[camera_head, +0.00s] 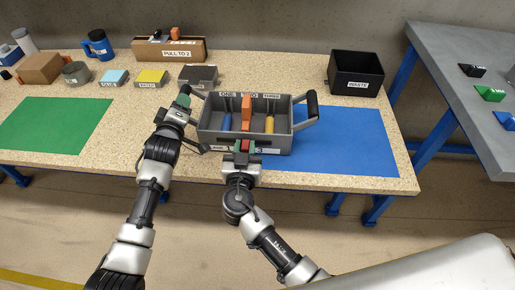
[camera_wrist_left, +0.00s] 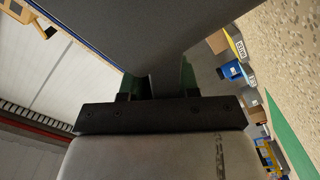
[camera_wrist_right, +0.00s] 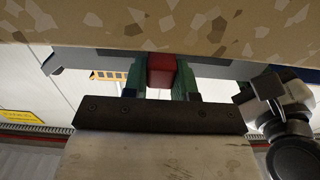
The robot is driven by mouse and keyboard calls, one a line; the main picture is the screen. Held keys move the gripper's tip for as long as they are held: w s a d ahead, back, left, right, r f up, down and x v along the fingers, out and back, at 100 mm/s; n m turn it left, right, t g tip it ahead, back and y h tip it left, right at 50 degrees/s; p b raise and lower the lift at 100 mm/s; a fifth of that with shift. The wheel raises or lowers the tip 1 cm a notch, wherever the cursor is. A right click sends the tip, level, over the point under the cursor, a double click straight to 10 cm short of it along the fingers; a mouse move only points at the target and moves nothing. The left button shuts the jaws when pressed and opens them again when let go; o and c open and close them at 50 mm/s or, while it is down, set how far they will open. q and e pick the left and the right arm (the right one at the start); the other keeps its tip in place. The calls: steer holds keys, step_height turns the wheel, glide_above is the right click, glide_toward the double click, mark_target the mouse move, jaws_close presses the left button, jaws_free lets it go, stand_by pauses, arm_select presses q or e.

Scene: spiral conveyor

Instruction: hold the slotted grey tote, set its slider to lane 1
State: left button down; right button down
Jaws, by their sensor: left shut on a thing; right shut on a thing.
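The slotted grey tote (camera_head: 205,130) stands on the table, with lane labels ONE, TWO and THREE along its back rim. Blue and yellow pieces show inside it. The orange upright part of its slider (camera_head: 246,112) stands about under TWO. The slider's red knob (camera_head: 245,146) is at the tote's front; it also shows in the right wrist view (camera_wrist_right: 162,70). My right gripper (camera_head: 243,152) is shut on this knob. My left gripper (camera_head: 183,99) is shut on the tote's left handle (camera_wrist_left: 162,82), mostly hidden by the fingers. The right handle (camera_head: 312,105) is free.
A blue mat (camera_head: 350,140) lies right of the tote and a green mat (camera_head: 55,124) at the left. A black WASTE bin (camera_head: 356,73) stands at back right. Boxes, including a PULL TO 2 carton (camera_head: 155,53), line the back. A grey table (camera_head: 450,60) stands at right.

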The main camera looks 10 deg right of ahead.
steer(key=shift+w+a, duration=0.15)
steer(key=shift+a, duration=0.35)
steer(key=c, duration=0.9)
jaws_free()
steer(key=v, duration=1.2)
steer(key=shift+d, duration=0.1)
